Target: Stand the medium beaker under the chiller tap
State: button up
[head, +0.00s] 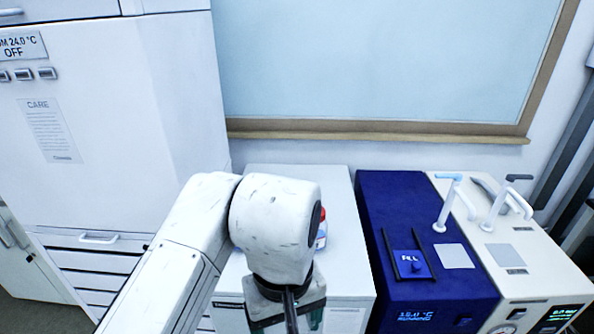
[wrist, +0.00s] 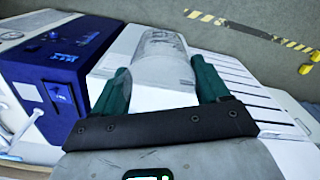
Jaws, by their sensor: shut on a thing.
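My gripper (wrist: 160,78) has green fingers shut on a clear glass beaker (wrist: 162,48) in the wrist view. In the head view my gripper (head: 288,312) is low in the middle, over the white cabinet, and my arm hides the beaker. The dark blue chiller (head: 385,215) stands to its right, with a display that reads running. The chiller tap (head: 446,208), white with a light blue handle, rises from the chiller's right side. A pale square pad (head: 455,256) lies in front of the tap. The chiller (wrist: 75,47) is at the left in the wrist view.
A black-handled FILL lid (head: 409,264) is on the chiller, left of the pad. A cream unit (head: 510,245) with a dark-handled tap (head: 496,210) adjoins on the right. A red and blue item (head: 322,228) on the white cabinet (head: 340,190) is partly behind my arm.

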jog(key=d+f+m+b, duration=0.1)
jog(key=d+f, duration=0.6)
jog(key=f, duration=0.3)
jog(key=w+d+f+m+b, duration=0.1)
jog(key=d+f, duration=0.6)
jog(key=f, duration=0.3)
jog(key=d+f+m+b, duration=0.1)
jog(key=d+f+m, duration=0.1)
jog(key=d+f, duration=0.5)
notch_tip(320, 180, down, 4)
jog(key=shift+w+d+f+b, duration=0.1)
jog(key=shift+w+d+b, duration=0.1)
jog(key=shift+w+b, duration=0.1)
jog(key=shift+a, duration=0.25)
